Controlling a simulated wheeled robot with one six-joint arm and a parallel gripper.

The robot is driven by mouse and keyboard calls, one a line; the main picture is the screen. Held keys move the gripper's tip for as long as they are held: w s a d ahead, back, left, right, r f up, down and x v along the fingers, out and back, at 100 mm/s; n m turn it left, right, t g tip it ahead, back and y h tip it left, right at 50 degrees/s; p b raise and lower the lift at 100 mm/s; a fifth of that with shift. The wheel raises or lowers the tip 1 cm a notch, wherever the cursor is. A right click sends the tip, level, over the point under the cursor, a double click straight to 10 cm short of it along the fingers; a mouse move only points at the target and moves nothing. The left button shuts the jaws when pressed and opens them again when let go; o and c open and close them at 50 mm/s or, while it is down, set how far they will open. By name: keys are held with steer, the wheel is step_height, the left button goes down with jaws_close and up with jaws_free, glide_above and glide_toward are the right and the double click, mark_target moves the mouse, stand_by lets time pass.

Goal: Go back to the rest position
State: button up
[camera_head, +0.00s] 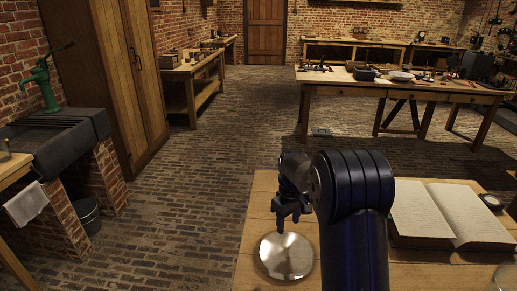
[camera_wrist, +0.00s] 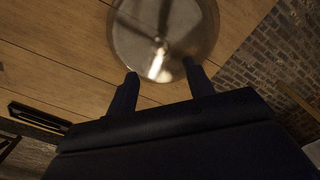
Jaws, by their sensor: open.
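My gripper (camera_head: 287,222) hangs fingers-down above the near wooden table in the head view, by the far edge of a round shiny metal disc or lid (camera_head: 286,256). In the wrist view my gripper's two fingers (camera_wrist: 160,85) stand apart with nothing between them. The disc (camera_wrist: 165,30) lies just beyond the fingertips there, cut off by the top edge. My dark blue arm covers part of the table.
An open book (camera_head: 450,215) lies on the near table (camera_head: 262,205) right of my arm, with a small round item (camera_head: 491,201) beside it. A glass (camera_head: 503,278) stands partly in view at the bottom right corner. The brick floor beyond is mostly clear up to a workbench (camera_head: 400,88).

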mark_target(286, 243)
step_height(286, 243, down, 10)
steer(key=shift+f, duration=0.25)
steer(key=shift+r, duration=1.7)
steer(key=shift+f, duration=0.15)
